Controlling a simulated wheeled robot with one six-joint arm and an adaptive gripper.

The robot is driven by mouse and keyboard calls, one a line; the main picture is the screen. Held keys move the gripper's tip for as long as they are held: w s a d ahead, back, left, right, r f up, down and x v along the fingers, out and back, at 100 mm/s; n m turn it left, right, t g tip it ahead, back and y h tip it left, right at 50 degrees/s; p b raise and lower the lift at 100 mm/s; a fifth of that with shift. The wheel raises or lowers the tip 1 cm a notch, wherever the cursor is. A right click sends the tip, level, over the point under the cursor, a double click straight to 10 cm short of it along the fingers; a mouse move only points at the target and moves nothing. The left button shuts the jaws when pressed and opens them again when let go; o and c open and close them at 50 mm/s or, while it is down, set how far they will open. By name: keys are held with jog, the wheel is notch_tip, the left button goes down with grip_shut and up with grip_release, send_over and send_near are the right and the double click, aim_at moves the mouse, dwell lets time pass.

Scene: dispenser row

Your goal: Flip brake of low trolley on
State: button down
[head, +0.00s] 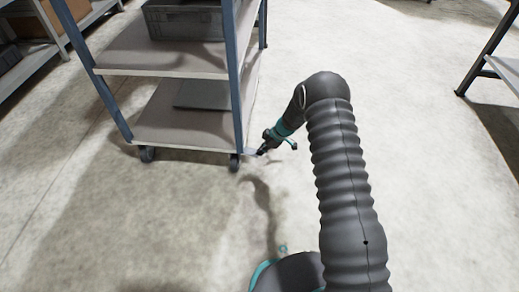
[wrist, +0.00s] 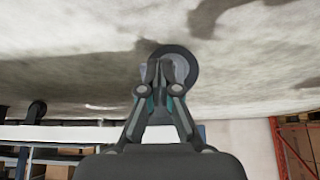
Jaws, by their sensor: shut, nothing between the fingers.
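The trolley (head: 185,132) stands at the left in the head view, with blue posts, grey shelves and dark caster wheels. Its near right caster (head: 234,163) is just left of my gripper (head: 261,151). My gripper is low, beside the trolley's lower right corner. In the wrist view, which looks upside down with the floor at the top, my gripper (wrist: 163,72) is shut and empty. Its fingertips overlap the round dark wheel (wrist: 188,58) behind them. Pale grey parts show around the fingertips; I cannot tell whether they are the brake, its position, or whether the fingers touch it.
A grey crate (head: 185,20) stands on the trolley's upper shelf, and a flat grey panel (head: 203,94) lies on the lower one. Shelving (head: 40,50) is at the far left, and a table leg (head: 483,52) at the right. The floor between is clear.

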dwell(0.6)
jog(key=d+r, duration=0.8)
jog(key=d, duration=0.1)
jog(key=shift+s+d+r+p, duration=0.15)
jog(key=shift+d+r+p, duration=0.15)
jog(key=shift+d+r, duration=0.1)
